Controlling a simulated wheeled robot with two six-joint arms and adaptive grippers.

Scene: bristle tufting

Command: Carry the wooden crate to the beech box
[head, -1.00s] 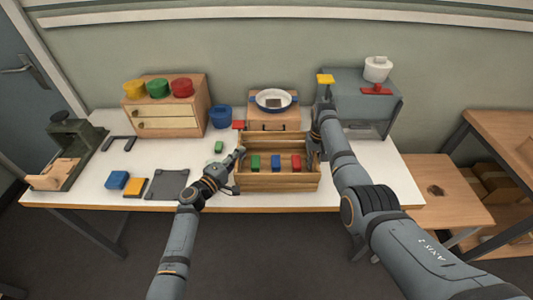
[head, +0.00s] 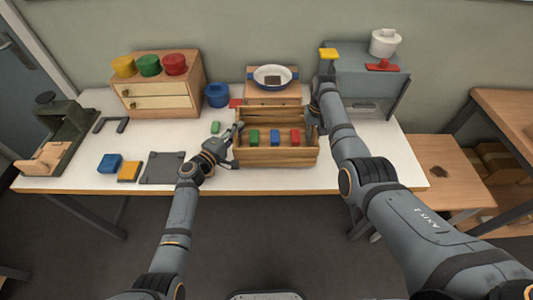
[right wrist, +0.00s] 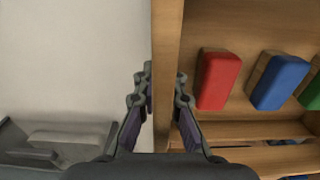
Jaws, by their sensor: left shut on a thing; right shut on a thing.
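The wooden crate (head: 277,159) is slatted and open-topped, near the middle of the table, with small green, blue and red blocks inside. My left gripper (head: 235,133) is shut on its left end wall. My right gripper (head: 315,119) is shut on its right end wall. In the right wrist view, that wall of the crate (right wrist: 167,60) lies between the fingers of the right gripper (right wrist: 163,105). Directly behind the crate is a light wooden box (head: 257,99) with a dish on top; I cannot tell whether it is the beech box. Any gap under the crate is unclear.
A wooden drawer unit (head: 155,104) with coloured pots stands back left, beside a blue pot (head: 217,95). A grey machine (head: 372,85) stands back right. A dark square plate (head: 162,168) and blue and yellow blocks lie front left. Clear table (head: 300,182) runs before the crate.

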